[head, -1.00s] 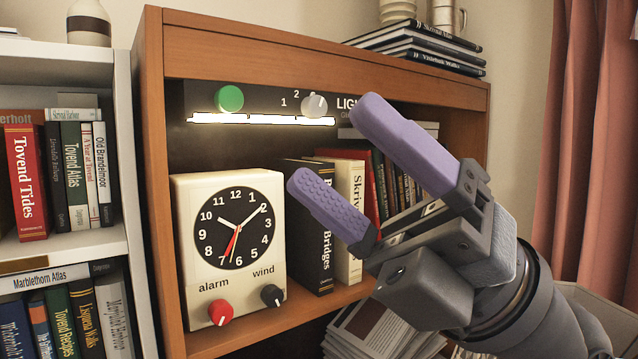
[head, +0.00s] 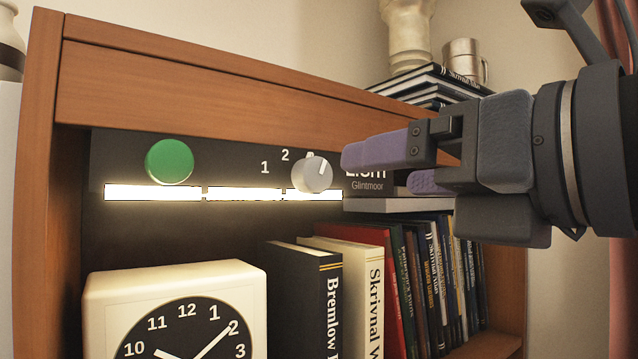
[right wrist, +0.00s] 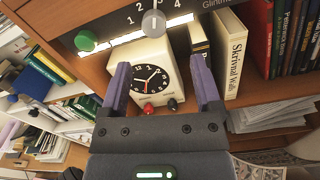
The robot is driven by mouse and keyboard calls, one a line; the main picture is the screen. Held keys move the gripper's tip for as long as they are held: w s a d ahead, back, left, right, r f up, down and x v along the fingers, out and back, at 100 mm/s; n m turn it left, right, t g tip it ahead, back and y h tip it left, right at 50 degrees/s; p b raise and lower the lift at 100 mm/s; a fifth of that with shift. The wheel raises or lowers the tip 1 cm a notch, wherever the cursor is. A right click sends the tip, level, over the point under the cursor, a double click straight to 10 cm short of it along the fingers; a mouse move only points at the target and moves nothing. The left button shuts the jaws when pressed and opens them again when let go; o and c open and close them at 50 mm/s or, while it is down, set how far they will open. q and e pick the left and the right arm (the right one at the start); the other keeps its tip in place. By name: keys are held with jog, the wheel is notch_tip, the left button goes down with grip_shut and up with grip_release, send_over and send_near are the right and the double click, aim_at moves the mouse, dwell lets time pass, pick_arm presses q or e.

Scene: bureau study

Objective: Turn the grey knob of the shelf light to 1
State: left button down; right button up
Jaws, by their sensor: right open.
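The grey knob (head: 312,174) is round with a white pointer line and sits on the black panel of the shelf light (head: 225,150). In the head view its line points up and to the right, past the 2; I cannot tell the exact setting. The 1 and 2 are left of it. My right gripper (head: 380,170) is open and empty just right of the knob, its purple fingers pointing left; I see no contact. In the right wrist view the knob (right wrist: 153,23) lies ahead of and between the fingers (right wrist: 160,75). My left gripper is not in view.
A green knob (head: 169,161) sits left on the same panel, above a lit strip (head: 245,195). A cream clock (head: 175,285) and upright books (head: 355,280) stand below. Books (head: 425,85) and a metal mug (head: 463,60) stand on the cabinet top.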

aim_at(320, 174)
jog(key=w+a+p, duration=0.1)
jog(key=p, duration=0.1)
jog(key=w+a+r+p, duration=0.1)
jog(key=w+a, duration=0.1)
jog(key=shift+a+p, duration=0.3)
jog(key=shift+p, duration=0.05)
jog(key=x, duration=0.2)
jog(key=p+x, duration=0.1)
jog(key=shift+w+f, duration=0.2)
jog(key=shift+w, duration=0.25)
jog(key=shift+w+a+f+p, duration=0.1)
jog(key=shift+w+a+p, duration=0.1)
jog(key=shift+w+p, duration=0.15)
jog(key=shift+s+f, duration=0.1)
jog(key=shift+s, duration=0.1)
jog(key=shift+w, duration=0.15)
jog(key=c, duration=0.4)
grip_shut()
